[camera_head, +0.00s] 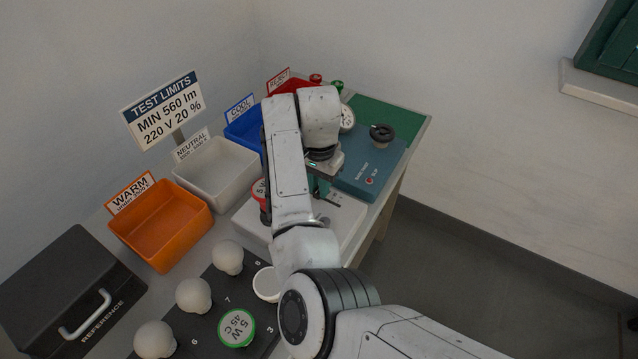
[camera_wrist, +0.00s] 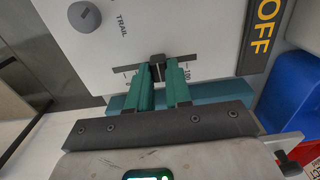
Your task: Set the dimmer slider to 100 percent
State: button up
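The dimmer slider's dark knob (camera_wrist: 157,68) sits near the middle of its slot (camera_wrist: 125,69) on the white panel (camera_wrist: 205,25) in the wrist view. A scale label that looks like 100 (camera_wrist: 187,74) is by the right end of the slot. My gripper (camera_wrist: 160,76) has its two teal fingers close on either side of the knob, with little gap showing, so it appears shut on it. In the head view my gripper (camera_head: 320,185) is down at the white control box (camera_head: 345,228). My arm hides much of that box and the slider there.
A grey TRAIL knob (camera_wrist: 85,17) and a yellow OFF label (camera_wrist: 264,25) flank the slot. A teal burn-test box (camera_head: 372,165) stands behind the control box. Orange (camera_head: 160,225), white (camera_head: 215,175) and blue (camera_head: 240,130) bins line the left. Bulbs stand on a dark tray (camera_head: 215,290).

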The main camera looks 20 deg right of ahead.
grip_shut()
jog(key=shift+w+a+b, duration=0.55)
jog(key=shift+w+a, duration=0.2)
jog(key=shift+w, duration=0.25)
jog(key=shift+w+a+r, duration=0.1)
jog(key=shift+w+a, duration=0.2)
jog(key=shift+w, duration=0.15)
jog(key=o, duration=0.6)
grip_release()
jog(key=shift+w+a, duration=0.1)
jog(key=shift+c, duration=0.2)
